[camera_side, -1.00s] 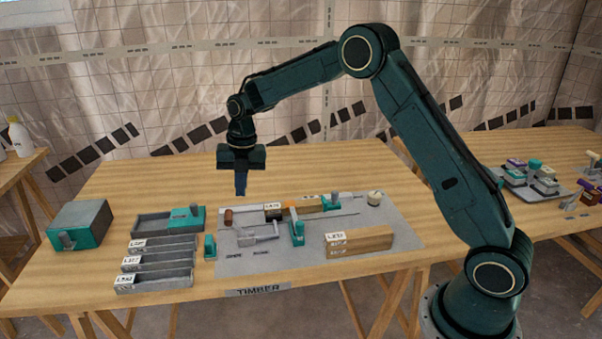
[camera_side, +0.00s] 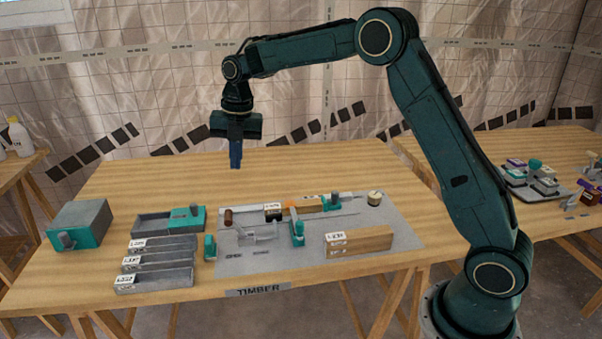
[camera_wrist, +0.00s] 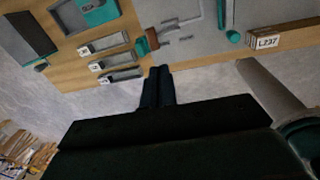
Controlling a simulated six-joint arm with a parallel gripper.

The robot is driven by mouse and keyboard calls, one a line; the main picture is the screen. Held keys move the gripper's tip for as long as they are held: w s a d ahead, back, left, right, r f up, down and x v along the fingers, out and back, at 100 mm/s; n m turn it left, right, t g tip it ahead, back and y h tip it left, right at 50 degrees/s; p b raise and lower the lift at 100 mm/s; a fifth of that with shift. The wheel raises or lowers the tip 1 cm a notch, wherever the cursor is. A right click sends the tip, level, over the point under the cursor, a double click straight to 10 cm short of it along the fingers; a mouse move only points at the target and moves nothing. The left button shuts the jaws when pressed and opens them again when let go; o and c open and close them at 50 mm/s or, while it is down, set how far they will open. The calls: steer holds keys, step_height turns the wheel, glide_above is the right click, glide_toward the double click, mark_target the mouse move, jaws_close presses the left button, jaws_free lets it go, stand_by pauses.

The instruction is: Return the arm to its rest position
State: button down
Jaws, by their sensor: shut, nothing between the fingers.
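My gripper (camera_side: 235,158) hangs pointing down, well above the wooden table (camera_side: 130,190), over its back middle part. Its two dark blue fingers are together with nothing between them. In the wrist view the fingers (camera_wrist: 158,72) also show side by side. My arm reaches from the right, its elbow high. No object is held, and nothing touches the gripper.
A grey mat (camera_side: 390,225) holds a clamp fixture (camera_side: 297,228), a small tool and a labelled wood block (camera_side: 358,242). Left of it are grey trays (camera_side: 155,283), a grey-and-teal lidded tray (camera_side: 186,218) and a box (camera_side: 80,224). A side table at right carries small parts (camera_side: 540,175).

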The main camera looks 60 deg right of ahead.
steer(key=s+a+r+m+t, duration=0.1)
steer(key=s+r+m, duration=0.5)
steer(key=s, duration=0.3)
steer(key=s+r+m+t, duration=0.1)
steer(key=s+r+m, duration=0.45)
steer(key=s, duration=0.35)
steer(key=s+f+m+t, duration=0.1)
steer(key=s+f+m, duration=0.1)
steer(key=s+m, duration=0.5)
steer(key=s+f+m+t, duration=0.1)
steer(key=s+f+m, duration=0.1)
steer(key=s+m, duration=0.5)
steer(key=s, duration=0.5)
steer(key=shift+m+t+h, duration=0.3)
steer(key=shift+m+h, duration=0.05)
steer(key=shift+h, duration=0.05)
